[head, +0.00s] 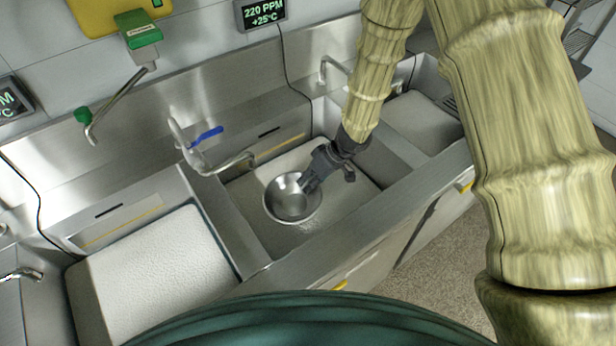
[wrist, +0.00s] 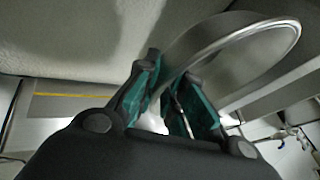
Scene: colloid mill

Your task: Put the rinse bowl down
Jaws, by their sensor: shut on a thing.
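The rinse bowl (head: 284,207) is a round, shiny metal bowl in the middle sink basin in the head view. My gripper (head: 306,184) is at its right rim, shut on the bowl's wall. In the wrist view the bowl (wrist: 232,50) reaches up and right from between the green-padded fingers of my gripper (wrist: 174,98). The bowl looks roughly level, over the basin's pale floor (head: 262,230). I cannot tell whether its underside touches the floor.
A tap with a blue lever (head: 207,135) stands at the left back of this basin, its spout (head: 237,162) close to the bowl. Metal dividers separate a left basin (head: 150,275) and a right basin (head: 420,122). A front ledge (head: 375,200) bounds the basin.

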